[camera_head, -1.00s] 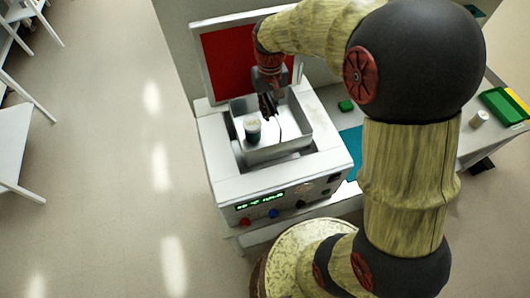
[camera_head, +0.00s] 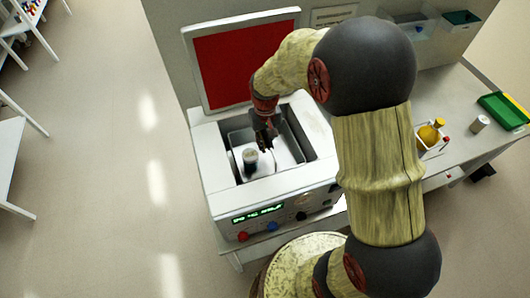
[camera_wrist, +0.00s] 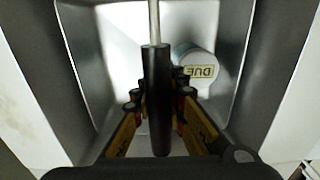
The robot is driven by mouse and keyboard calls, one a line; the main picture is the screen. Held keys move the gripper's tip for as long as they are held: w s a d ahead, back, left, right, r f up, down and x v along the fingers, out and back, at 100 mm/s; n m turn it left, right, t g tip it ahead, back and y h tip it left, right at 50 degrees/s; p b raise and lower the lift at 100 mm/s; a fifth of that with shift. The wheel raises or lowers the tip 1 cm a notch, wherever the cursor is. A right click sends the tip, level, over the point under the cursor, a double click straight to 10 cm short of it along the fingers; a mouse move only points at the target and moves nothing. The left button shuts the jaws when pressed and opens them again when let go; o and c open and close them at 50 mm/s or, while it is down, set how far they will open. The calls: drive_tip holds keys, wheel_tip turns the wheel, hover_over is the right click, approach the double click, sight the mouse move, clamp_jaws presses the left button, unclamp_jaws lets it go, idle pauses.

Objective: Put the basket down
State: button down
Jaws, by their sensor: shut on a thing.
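The metal basket (camera_head: 286,152) sits within the opening of the white bench unit (camera_head: 212,172), its rim around the level of the opening; I cannot tell whether it touches the bottom. A small jar (camera_head: 250,158) stands inside it. In the wrist view the basket (camera_wrist: 105,60) shows grey walls around the jar (camera_wrist: 196,62), which has a label on its lid. My gripper (camera_head: 266,142) is over the basket. In the wrist view my gripper (camera_wrist: 157,105) is shut on the basket's dark handle grip (camera_wrist: 156,90), between its fingers.
A red panel in a white frame (camera_head: 240,65) stands behind the opening. The unit's front has a green display (camera_head: 258,215) and knobs. The bench at right holds a yellow bottle (camera_head: 428,134), a pale cup (camera_head: 479,123) and a green tray (camera_head: 503,108).

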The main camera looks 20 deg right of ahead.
hover_over(265, 161)
drive_tip(key=shift+f+b, duration=0.3)
drive_tip(key=shift+f, duration=2.05)
drive_tip(key=shift+f, duration=0.15)
drive_tip(key=c, duration=1.8)
unclamp_jaws()
drive_tip(key=shift+s, duration=0.1)
